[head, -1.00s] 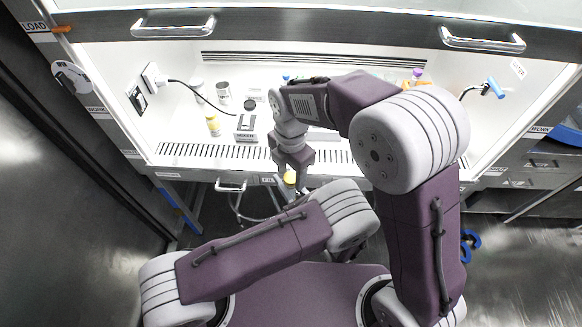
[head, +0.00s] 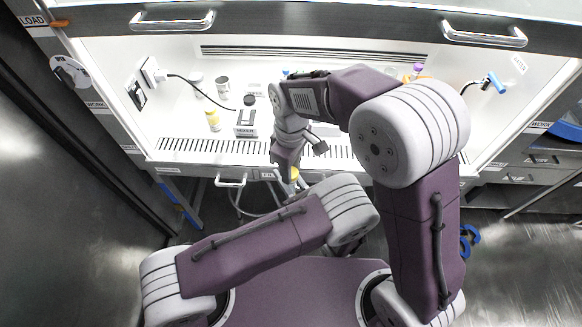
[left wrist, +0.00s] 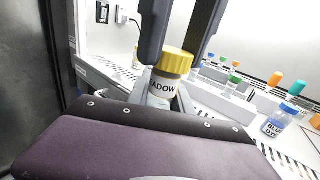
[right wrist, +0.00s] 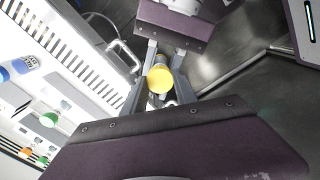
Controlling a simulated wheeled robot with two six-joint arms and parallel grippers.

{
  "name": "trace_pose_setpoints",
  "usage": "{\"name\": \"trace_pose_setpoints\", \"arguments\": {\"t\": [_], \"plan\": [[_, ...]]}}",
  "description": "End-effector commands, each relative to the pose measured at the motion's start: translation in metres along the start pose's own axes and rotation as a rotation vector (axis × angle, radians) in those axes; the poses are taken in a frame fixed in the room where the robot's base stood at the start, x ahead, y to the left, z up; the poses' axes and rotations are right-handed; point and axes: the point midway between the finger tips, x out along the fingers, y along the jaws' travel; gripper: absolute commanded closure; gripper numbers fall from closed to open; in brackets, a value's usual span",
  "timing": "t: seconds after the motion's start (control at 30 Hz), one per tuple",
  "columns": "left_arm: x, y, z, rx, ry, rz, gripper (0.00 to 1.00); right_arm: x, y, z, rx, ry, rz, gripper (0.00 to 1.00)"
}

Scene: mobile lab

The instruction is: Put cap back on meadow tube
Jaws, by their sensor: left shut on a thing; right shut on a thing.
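The meadow tube (left wrist: 160,90), with "ADOW" readable on its pale label, stands slightly tilted in the left wrist view. Its yellow cap (left wrist: 174,60) sits at the tube's top; I cannot tell how far it is threaded. The cap shows round and end-on in the right wrist view (right wrist: 160,79). My left gripper (left wrist: 165,98) is shut on the tube below the cap; the arm hides it in the head view. My right gripper (head: 284,177) is shut on the cap, its dark fingers on either side of it.
The cabinet's front grille (head: 210,147) lies just beyond the grippers. Inside are a mixer (head: 245,123), a yellow-capped bottle (head: 213,119) and several vials, including blue dye (left wrist: 280,122). A metal handle (head: 230,181) and cable hang below the front edge.

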Motion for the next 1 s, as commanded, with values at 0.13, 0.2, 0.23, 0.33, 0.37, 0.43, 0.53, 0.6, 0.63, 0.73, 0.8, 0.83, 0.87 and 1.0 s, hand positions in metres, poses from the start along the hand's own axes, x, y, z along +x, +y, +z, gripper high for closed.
{"name": "trace_pose_setpoints", "arguments": {"t": [0.13,0.2,0.23,0.33,0.37,0.43,0.53,0.6,0.63,0.73,0.8,0.83,0.87,1.0], "plan": [[-0.0001,0.0000,0.0001,0.000,0.000,0.000,1.00,0.0002,0.0002,-0.0002,0.481,0.001,0.001,1.00],[-0.0001,0.0001,0.0001,0.000,0.000,0.000,1.00,0.0004,0.0002,-0.0002,0.686,0.001,0.000,1.00],[-0.0001,0.0001,0.0000,0.000,0.000,0.000,1.00,0.0004,0.0002,-0.0002,0.764,0.001,0.000,1.00],[-0.0001,0.0001,0.0000,0.000,0.000,0.000,1.00,0.0005,0.0002,-0.0003,0.968,0.001,0.000,1.00],[-0.0001,0.0001,0.0000,0.000,0.000,0.000,1.00,0.0005,0.0002,-0.0003,0.993,0.001,0.000,1.00],[-0.0001,0.0001,0.0000,0.000,0.000,0.000,1.00,0.0005,0.0002,-0.0002,0.985,0.001,0.000,1.00],[0.0000,0.0001,0.0000,0.000,0.000,0.000,1.00,0.0005,0.0002,-0.0003,0.983,0.002,0.000,0.58],[0.0000,0.0001,0.0000,0.000,0.000,0.000,1.00,0.0005,0.0002,-0.0002,0.983,0.001,0.000,0.41],[0.0000,0.0001,0.0000,0.000,0.000,0.000,1.00,0.0005,0.0002,-0.0002,0.982,0.001,0.000,0.41],[0.0000,0.0001,0.0001,0.000,0.000,0.000,1.00,0.0005,0.0001,-0.0002,0.982,0.001,0.000,0.41],[0.0000,0.0000,0.0001,0.000,0.000,0.000,1.00,0.0005,0.0001,-0.0001,0.982,0.001,0.000,0.41],[0.0000,0.0000,0.0001,0.000,0.000,0.000,1.00,0.0005,0.0001,-0.0001,0.982,0.001,0.000,0.41],[0.0000,0.0001,0.0001,0.000,0.000,0.000,1.00,0.0005,0.0001,-0.0001,0.982,0.001,0.000,0.41],[0.0000,0.0000,0.0001,0.000,0.000,0.000,1.00,-0.0071,0.0005,-0.0008,0.981,0.004,0.000,0.41]]}}
